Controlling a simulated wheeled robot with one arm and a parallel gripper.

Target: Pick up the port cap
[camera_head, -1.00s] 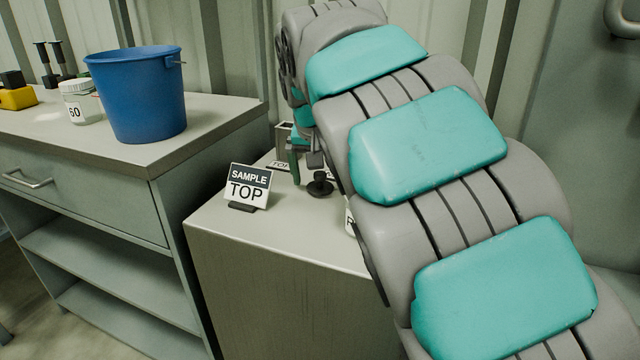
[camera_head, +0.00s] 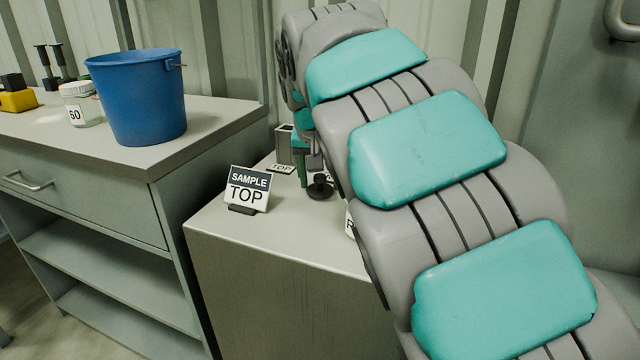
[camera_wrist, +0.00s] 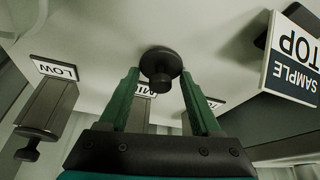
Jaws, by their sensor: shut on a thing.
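The port cap (camera_head: 320,187) is a black round knob with a wide disc. It rests on the pale cabinet top, right of the SAMPLE TOP sign (camera_head: 247,189). In the wrist view the cap (camera_wrist: 160,66) sits between the tips of my gripper's green fingers (camera_wrist: 159,76). My gripper is shut on it, with a finger at each side. In the head view my arm hides most of the gripper; only a green finger (camera_head: 302,165) shows beside the cap. In the wrist view the sign (camera_wrist: 292,58) stands at the upper right.
The wrist view shows a tube with a black knob (camera_wrist: 45,118) beside a LOW label (camera_wrist: 54,68), and a MID label (camera_wrist: 147,91) between the fingers. A blue bucket (camera_head: 138,100) stands on the left counter.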

